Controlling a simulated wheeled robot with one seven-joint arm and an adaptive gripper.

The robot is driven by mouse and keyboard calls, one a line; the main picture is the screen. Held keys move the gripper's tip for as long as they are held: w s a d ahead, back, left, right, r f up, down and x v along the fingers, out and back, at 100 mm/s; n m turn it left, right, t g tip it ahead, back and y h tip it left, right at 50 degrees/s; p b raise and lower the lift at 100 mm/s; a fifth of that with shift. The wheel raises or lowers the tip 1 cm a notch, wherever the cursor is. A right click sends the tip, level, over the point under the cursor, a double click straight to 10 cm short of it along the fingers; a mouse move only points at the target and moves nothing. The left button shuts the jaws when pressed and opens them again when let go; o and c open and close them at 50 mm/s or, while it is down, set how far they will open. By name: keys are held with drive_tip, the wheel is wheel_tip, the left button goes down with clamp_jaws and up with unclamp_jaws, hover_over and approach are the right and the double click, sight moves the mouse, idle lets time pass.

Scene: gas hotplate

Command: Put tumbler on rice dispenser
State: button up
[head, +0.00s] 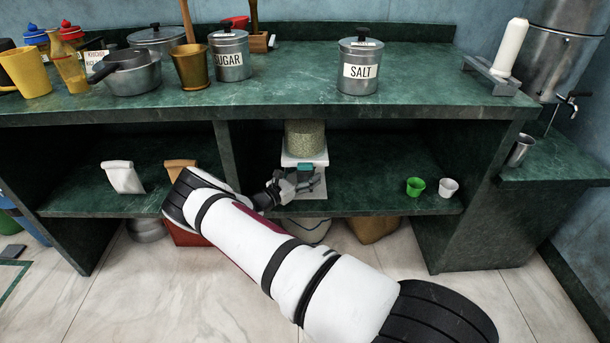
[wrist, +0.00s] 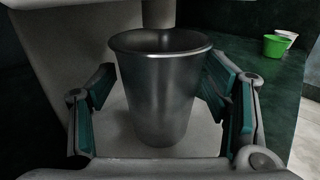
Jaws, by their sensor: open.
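The rice dispenser (head: 305,148) stands on the lower shelf, white with a clear grain-filled top. In the wrist view its pale base and wall (wrist: 62,50) surround a metal tumbler (wrist: 155,95). The tumbler is upright on the pale base, below the spout. My gripper (head: 300,184) is at the front of the dispenser. In the wrist view its teal-padded fingers (wrist: 165,92) are open on either side of the tumbler, with a gap visible at the left. The tumbler is not clearly visible in the head view, where my gripper is in front.
A green cup (head: 415,187) and a white cup (head: 448,187) stand to the right on the shelf (head: 370,200). Another metal cup (head: 520,150) is by the urn's tap. The counter (head: 290,95) overhangs the shelf. The shelf is clear between dispenser and cups.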

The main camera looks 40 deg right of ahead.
drive_tip(key=shift+r, duration=0.25)
drive_tip(key=a, duration=0.4)
drive_tip(key=s+a+p, duration=0.1)
drive_tip(key=a, duration=0.3)
drive_tip(key=s+a+p, duration=0.1)
drive_tip(key=a, duration=0.3)
drive_tip(key=shift+s+f, duration=0.1)
